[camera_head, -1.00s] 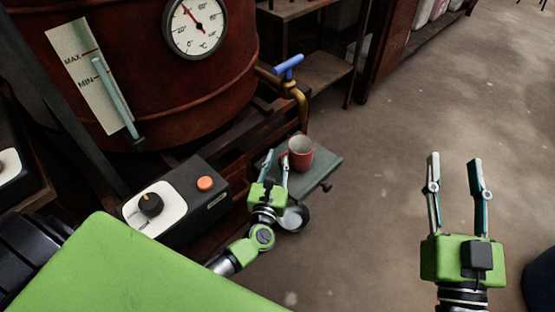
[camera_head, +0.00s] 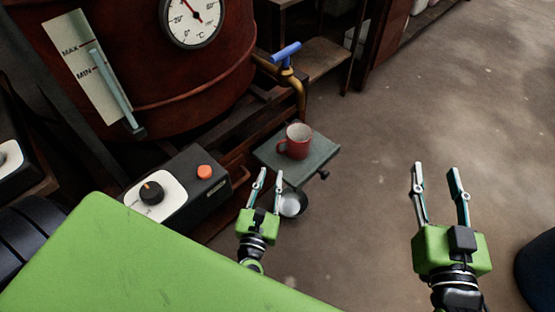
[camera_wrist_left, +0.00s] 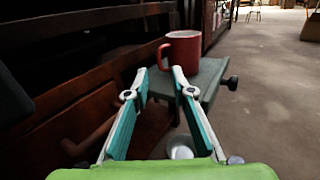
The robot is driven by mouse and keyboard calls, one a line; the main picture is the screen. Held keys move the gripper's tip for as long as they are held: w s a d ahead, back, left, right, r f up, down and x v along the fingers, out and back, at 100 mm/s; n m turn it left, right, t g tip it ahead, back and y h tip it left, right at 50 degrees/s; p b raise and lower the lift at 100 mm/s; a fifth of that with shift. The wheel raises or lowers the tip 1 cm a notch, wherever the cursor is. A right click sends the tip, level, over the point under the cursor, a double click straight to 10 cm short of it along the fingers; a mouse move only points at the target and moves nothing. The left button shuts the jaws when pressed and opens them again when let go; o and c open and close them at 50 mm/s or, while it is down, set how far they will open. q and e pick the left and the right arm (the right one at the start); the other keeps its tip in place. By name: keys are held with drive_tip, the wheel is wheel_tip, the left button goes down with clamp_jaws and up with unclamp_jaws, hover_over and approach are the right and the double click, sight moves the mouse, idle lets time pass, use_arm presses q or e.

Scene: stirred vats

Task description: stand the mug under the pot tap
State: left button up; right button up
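The red mug (camera_head: 296,141) stands upright on a small grey-green shelf (camera_head: 318,158), below the pot's brass tap (camera_head: 299,88) with its blue handle. In the head view the tap's spout ends a little above and behind the mug; I cannot tell whether it is exactly over it. The mug also shows in the left wrist view (camera_wrist_left: 184,48), beyond the fingertips, its handle to the left. My left gripper (camera_head: 270,178) is open and empty, in front of the shelf and apart from the mug. My right gripper (camera_head: 437,176) is open and empty over the floor.
The large red-brown pot (camera_head: 190,70) carries a dial and a level gauge. A control box (camera_head: 180,188) with a black knob and orange button sits left of the shelf. A small metal bowl (camera_head: 293,204) is below the shelf.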

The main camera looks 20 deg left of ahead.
use_arm(q)
drive_tip(key=w+d+r+m+t+h, duration=0.1)
drive_tip(key=d+r+m+h, duration=0.35)
drive_tip(key=r+m, duration=0.4)
drive_tip(key=w+d+r+m+t+h, duration=0.1)
drive_tip(key=d+r+m+h, duration=0.4)
drive_tip(key=m, duration=0.7)
wheel_tip(320, 180, up, 8)
drive_tip(key=s+a+m+g+y, duration=0.1)
drive_tip(key=m+g, duration=0.1)
drive_tip(key=m, duration=1.8)
drive_tip(key=shift+s+a+g, duration=0.3)
drive_tip(key=shift+s, duration=0.05)
